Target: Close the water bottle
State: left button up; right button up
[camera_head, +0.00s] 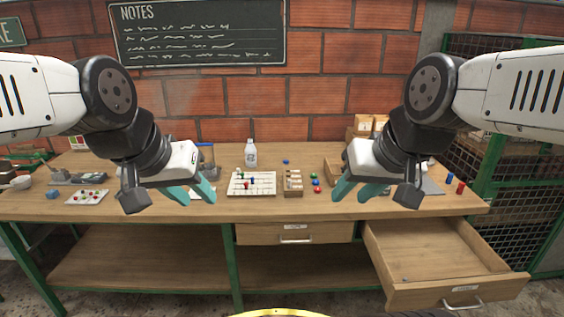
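A white bottle (251,155) stands upright at the back middle of the wooden table, behind a white board. Its top looks whitish; I cannot tell whether a cap is on it. A small blue object (286,162) lies on the table to the right of the bottle and could be a cap, but it is too small to tell. My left gripper (207,193) is open and empty, in front of and left of the bottle. My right gripper (350,193) is open and empty, in front of and right of the bottle. Neither touches the bottle.
A white board with coloured pieces (262,178) and a wooden tray (293,188) lie between my grippers. Coloured pieces (316,184) lie beside the tray. A lower right drawer (440,255) stands open. A white tray (87,197) and tools are at the left.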

aim_at(250, 150)
jog(key=i+j, duration=0.15)
jog(key=i, duration=0.3)
jog(key=i+j, duration=0.15)
jog(key=i, duration=0.3)
jog(key=i+j, duration=0.1)
jog(key=i, duration=0.4)
